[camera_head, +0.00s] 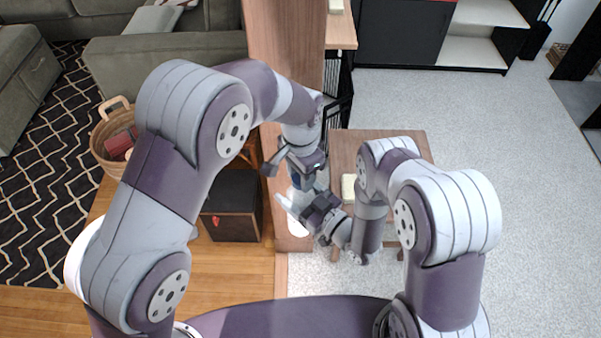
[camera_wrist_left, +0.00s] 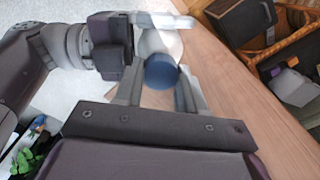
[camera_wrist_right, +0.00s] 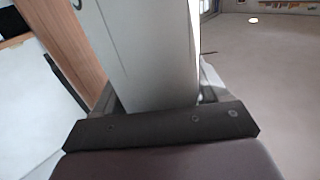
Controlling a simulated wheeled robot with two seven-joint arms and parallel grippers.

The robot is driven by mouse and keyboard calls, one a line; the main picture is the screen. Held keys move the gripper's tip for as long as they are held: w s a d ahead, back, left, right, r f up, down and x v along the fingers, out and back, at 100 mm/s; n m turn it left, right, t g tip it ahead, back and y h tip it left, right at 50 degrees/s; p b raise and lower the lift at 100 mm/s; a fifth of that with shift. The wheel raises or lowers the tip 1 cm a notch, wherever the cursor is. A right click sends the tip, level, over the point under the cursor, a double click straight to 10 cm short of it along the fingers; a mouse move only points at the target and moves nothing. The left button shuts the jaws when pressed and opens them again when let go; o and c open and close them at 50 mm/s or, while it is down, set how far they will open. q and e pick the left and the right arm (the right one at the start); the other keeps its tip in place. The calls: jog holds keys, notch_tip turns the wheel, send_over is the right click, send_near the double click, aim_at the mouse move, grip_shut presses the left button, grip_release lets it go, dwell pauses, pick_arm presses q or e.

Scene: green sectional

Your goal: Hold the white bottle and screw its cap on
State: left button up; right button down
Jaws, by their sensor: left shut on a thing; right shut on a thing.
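My left gripper (camera_head: 302,180) reaches down from above and is shut on the round blue cap (camera_wrist_left: 161,71), which sits between its fingers in the left wrist view. The white bottle (camera_wrist_left: 160,42) shows directly beyond the cap. Cap and bottle line up and look touching, but I cannot tell how far the thread is engaged. My right gripper (camera_head: 298,203) comes in from the right and is shut on the bottle. The bottle's pale side (camera_wrist_right: 152,50) fills the space between its fingers in the right wrist view. In the head view, the grippers mostly hide bottle and cap.
A narrow wooden top (camera_head: 285,70) runs beneath the grippers. A wicker basket (camera_head: 106,145) and a black box (camera_head: 232,206) stand to the left on the floor. A small wooden table (camera_head: 385,140) is at the right. Open pale floor (camera_head: 500,150) lies beyond it.

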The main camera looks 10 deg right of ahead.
pick_arm(q)
jog(key=shift+m, duration=0.9)
jog(key=o, duration=1.2)
jog(key=shift+c, duration=0.2)
jog(key=shift+r, duration=2.25)
jog(key=shift+c, duration=0.4)
